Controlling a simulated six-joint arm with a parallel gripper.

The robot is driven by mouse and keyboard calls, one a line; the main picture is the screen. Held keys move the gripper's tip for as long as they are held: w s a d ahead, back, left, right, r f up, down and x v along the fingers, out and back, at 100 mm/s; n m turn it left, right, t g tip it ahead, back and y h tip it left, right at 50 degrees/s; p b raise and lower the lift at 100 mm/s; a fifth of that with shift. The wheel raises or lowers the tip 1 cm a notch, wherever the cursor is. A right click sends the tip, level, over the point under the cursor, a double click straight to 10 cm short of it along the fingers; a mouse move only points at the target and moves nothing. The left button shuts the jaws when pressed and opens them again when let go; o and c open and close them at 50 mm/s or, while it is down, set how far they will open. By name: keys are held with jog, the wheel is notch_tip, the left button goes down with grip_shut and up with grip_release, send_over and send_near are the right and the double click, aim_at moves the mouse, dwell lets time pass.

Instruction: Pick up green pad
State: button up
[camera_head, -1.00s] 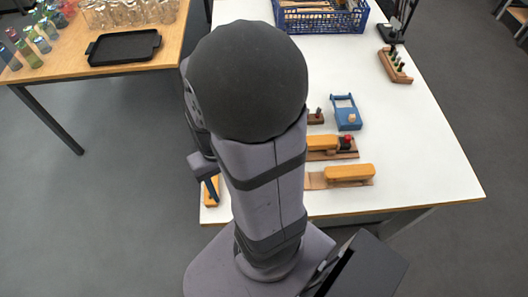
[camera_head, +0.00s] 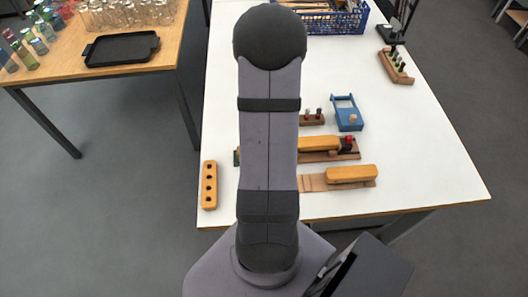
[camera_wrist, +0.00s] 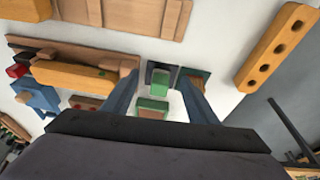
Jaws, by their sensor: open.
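A second green piece (camera_wrist: 160,77) stands close to the fingertips, and a dark green flat piece (camera_wrist: 196,73) lies beside the right finger. I cannot tell which of these is the green pad. My gripper is open, with nothing held.
An orange block with several holes (camera_head: 209,185) lies left on the white table (camera_head: 430,165). Wooden boards with yellow-orange blocks (camera_head: 351,174), a blue fixture (camera_head: 347,113) and a peg rack (camera_head: 396,67) are to the right. A blue crate (camera_head: 350,22) stands at the back.

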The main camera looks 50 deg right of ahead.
jog(key=shift+w+d+f+t+h, duration=0.2)
jog(key=shift+w+d+f+t, duration=0.1)
jog(key=shift+w+d, duration=0.35)
jog(key=shift+w+d+f+t+h, duration=0.2)
jog(key=shift+w+d+t, duration=0.15)
jog(key=shift+w, duration=0.45)
jog(key=shift+d, duration=0.1)
jog(key=shift+f, duration=0.1)
jog(key=shift+p+x, duration=0.6)
jog(key=shift+x, duration=1.9)
jog(key=c, duration=1.1)
